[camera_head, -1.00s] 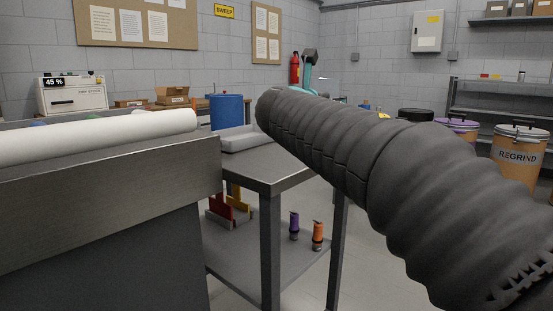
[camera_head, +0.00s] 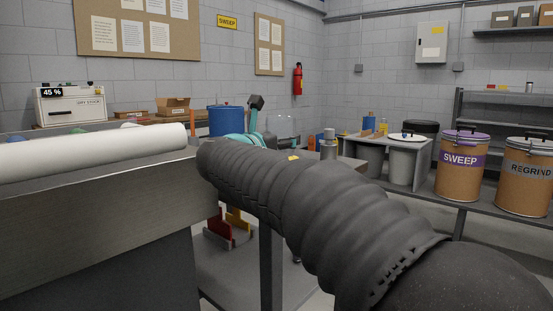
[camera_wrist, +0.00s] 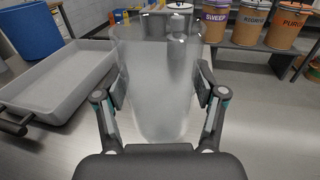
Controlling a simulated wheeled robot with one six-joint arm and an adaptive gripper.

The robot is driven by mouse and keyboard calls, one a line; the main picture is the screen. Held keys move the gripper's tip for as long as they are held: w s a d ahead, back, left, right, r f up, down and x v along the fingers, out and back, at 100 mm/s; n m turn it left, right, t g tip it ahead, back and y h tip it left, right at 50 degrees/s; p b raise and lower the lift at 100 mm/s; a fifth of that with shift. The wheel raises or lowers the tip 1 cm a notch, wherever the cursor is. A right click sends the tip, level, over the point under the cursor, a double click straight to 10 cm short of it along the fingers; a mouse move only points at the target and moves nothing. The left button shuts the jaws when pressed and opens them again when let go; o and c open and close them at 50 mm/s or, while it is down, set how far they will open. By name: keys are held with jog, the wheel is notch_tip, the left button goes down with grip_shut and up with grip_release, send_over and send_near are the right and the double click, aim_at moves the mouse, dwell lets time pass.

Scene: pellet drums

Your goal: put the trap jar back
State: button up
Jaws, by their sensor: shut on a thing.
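The trap jar (camera_wrist: 160,110) is a clear, glassy jar, upright in the wrist view. My gripper (camera_wrist: 160,88) has one finger on each side of it and is shut on it. The jar also shows faintly in the head view (camera_head: 284,124), beyond my arm. It is over a steel tabletop; I cannot tell whether its base touches the steel. My arm hides most of my gripper in the head view.
A grey tray (camera_wrist: 62,84) and a blue container (camera_wrist: 27,30) stand left of the jar. A metal cylinder (camera_head: 328,146) stands beyond it. Drums, including SWEEP (camera_head: 460,162) and REGRIND (camera_head: 526,182), line the right. A white roll (camera_head: 90,148) lies at left.

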jog(key=shift+a+f, duration=0.3)
jog(key=shift+a, duration=0.05)
jog(key=shift+f+b, duration=0.35)
jog(key=shift+f, duration=1.55)
jog(key=shift+f, duration=0.1)
jog(key=o, duration=1.3)
